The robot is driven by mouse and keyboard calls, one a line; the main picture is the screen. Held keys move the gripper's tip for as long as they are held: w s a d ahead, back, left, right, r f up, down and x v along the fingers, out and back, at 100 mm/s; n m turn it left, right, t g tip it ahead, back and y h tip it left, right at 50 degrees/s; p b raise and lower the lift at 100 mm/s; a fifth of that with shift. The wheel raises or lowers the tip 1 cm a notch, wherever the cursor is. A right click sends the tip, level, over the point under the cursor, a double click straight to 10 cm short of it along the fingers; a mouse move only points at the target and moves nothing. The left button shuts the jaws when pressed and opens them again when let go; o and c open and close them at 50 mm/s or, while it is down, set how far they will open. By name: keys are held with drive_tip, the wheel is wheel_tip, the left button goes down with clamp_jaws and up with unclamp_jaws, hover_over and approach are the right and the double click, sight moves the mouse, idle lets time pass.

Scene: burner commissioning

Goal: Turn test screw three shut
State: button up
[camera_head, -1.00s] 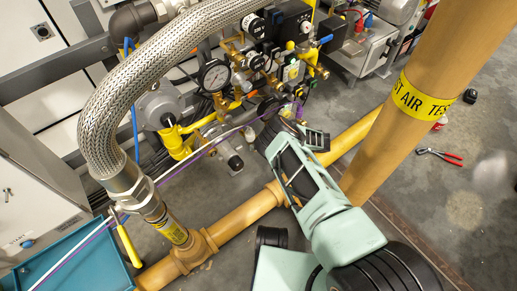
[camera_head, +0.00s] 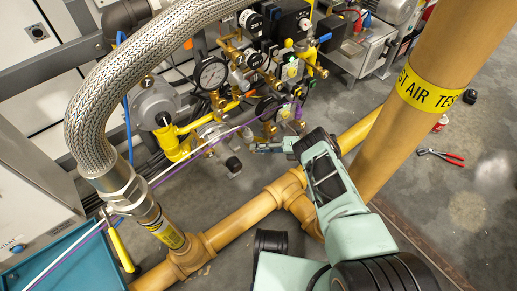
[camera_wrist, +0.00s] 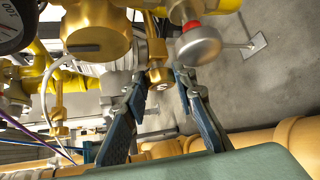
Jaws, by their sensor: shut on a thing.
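In the wrist view, a small brass screw-like piece (camera_wrist: 158,76) hangs at the lower end of a brass fitting, between my two fingertips. My gripper (camera_wrist: 160,82) is closed in on this piece, one blue-grey finger on each side. The mark on its end is too small to read, so I cannot tell whether it is test screw three or how far it is turned. In the head view, my gripper (camera_head: 270,147) is small, below the brass valve assembly (camera_head: 270,70), and the screw cannot be made out.
A large brass cap (camera_wrist: 95,32) and a grey knob (camera_wrist: 198,46) with a red part sit close above my fingers. A pressure gauge (camera_head: 211,73) is beside the valves. Yellow pipes (camera_head: 240,222) run below and a thick post (camera_head: 415,90) stands right. Red-handled pliers (camera_head: 440,156) lie on the floor.

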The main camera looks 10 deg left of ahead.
drive_tip(key=shift+s, duration=0.15)
drive_tip(key=o, duration=1.2)
drive_tip(key=shift+c, duration=0.2)
drive_tip(key=v, duration=0.7)
drive_tip(key=shift+d, duration=0.2)
